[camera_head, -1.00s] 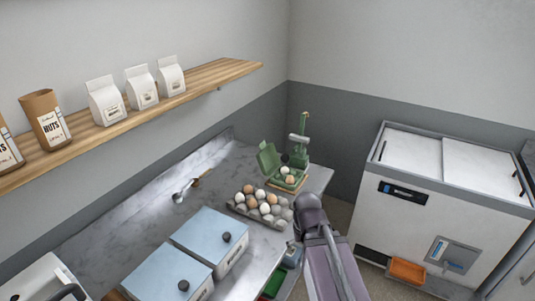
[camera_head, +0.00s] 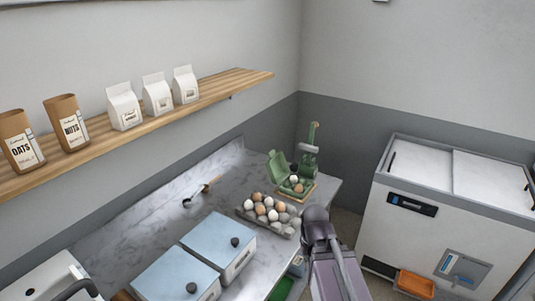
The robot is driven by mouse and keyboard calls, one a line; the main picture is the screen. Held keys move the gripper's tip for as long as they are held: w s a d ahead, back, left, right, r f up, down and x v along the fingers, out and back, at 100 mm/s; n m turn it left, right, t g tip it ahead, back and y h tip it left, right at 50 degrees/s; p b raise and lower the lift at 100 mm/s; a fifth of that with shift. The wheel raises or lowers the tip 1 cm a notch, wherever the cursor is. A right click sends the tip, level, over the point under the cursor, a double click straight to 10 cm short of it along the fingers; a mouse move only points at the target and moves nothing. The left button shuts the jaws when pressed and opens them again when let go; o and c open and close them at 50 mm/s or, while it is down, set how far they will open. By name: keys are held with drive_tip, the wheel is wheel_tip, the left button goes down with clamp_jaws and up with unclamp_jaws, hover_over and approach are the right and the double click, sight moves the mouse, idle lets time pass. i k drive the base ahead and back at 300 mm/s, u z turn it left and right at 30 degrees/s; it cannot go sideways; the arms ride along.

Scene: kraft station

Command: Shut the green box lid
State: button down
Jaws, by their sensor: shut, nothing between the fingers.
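The green box (camera_head: 284,185) looks like a small egg carton at the far end of the marble counter. Its lid (camera_head: 279,164) stands open, raised on the left side. A few eggs (camera_head: 295,180), white and brown, show in its base. It sits on a wooden board (camera_head: 309,194). My arm rises from the bottom of the view, with its rounded joint just in front of the counter's right edge, nearer to me than the box. My gripper cannot be made out; the fingers do not show.
A green stand-like device (camera_head: 309,150) is right behind the box. A grey tray of eggs (camera_head: 268,216) lies in front of it. Two blue-lidded containers (camera_head: 218,243) stand nearer. A spoon-like utensil (camera_head: 201,191) lies at left. A white chest freezer (camera_head: 445,215) stands right, beyond the floor.

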sight(278, 168)
drive_tip(key=k, duration=1.25)
drive_tip(key=z, duration=0.7)
drive_tip(key=i, duration=2.05)
drive_tip(key=u, duration=0.7)
